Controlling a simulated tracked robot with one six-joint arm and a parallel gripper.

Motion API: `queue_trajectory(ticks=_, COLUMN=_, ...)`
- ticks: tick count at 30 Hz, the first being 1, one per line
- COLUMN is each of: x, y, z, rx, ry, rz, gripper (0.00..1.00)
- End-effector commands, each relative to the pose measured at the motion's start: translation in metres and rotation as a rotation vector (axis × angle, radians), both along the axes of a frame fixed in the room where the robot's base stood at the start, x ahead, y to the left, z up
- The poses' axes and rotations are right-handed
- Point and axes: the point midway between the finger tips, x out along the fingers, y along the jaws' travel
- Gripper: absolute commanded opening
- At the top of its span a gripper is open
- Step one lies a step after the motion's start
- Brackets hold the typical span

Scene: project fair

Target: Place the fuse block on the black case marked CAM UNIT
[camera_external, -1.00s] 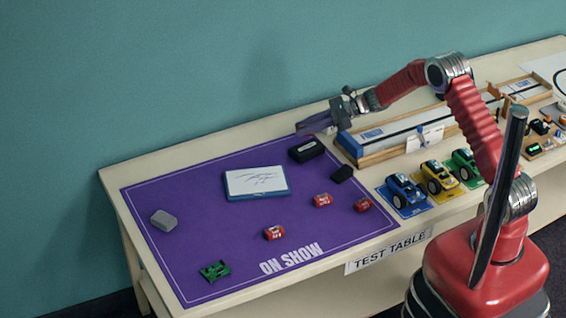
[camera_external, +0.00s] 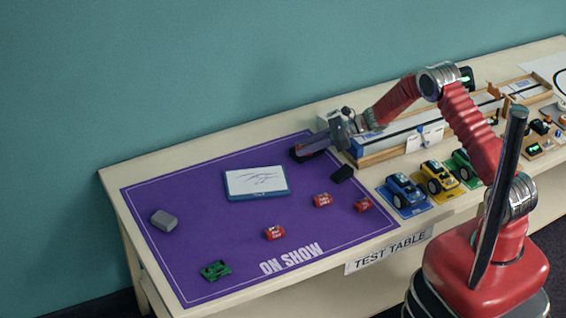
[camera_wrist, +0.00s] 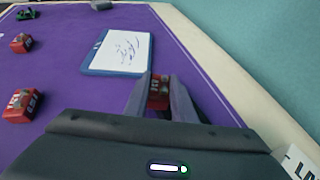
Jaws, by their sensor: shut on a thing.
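My gripper (camera_wrist: 157,100) is shut on a red block with pale lettering, the fuse block (camera_wrist: 158,88), which shows between the two fingers in the wrist view. In the external view my gripper (camera_external: 308,146) reaches down and left over the far right part of the purple mat. The case's marking is not readable now, and the case does not show in the wrist view.
On the purple mat (camera_external: 210,245) lie a blue-framed tablet (camera_external: 257,183), several red blocks (camera_external: 322,200), a small black piece (camera_external: 342,173), a grey block (camera_external: 164,220) and a green car (camera_external: 214,270). A wooden-edged track (camera_external: 400,145) stands close right of my gripper.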

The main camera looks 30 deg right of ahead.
Motion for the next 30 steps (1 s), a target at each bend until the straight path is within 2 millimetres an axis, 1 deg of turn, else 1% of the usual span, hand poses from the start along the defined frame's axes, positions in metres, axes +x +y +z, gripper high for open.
queue_trajectory(ticks=11, x=0.0001, y=0.0001, z=-0.0033, rx=0.001, ry=0.0, rz=0.0, gripper=0.01)
queue_trajectory(ticks=12, x=0.0002, y=0.0, z=-0.0032, rx=0.001, ry=0.0, rz=0.0, gripper=0.25)
queue_trajectory(ticks=18, x=0.0001, y=0.0, z=-0.003, rx=0.0, ry=-0.001, rz=0.0, gripper=0.39)
queue_trajectory(ticks=20, x=0.0001, y=0.0, z=-0.003, rx=0.001, ry=-0.001, rz=0.0, gripper=0.42)
queue_trajectory(ticks=30, x=-0.0003, y=-0.0019, z=0.0001, rx=0.0, ry=-0.002, rz=-0.001, gripper=0.42)
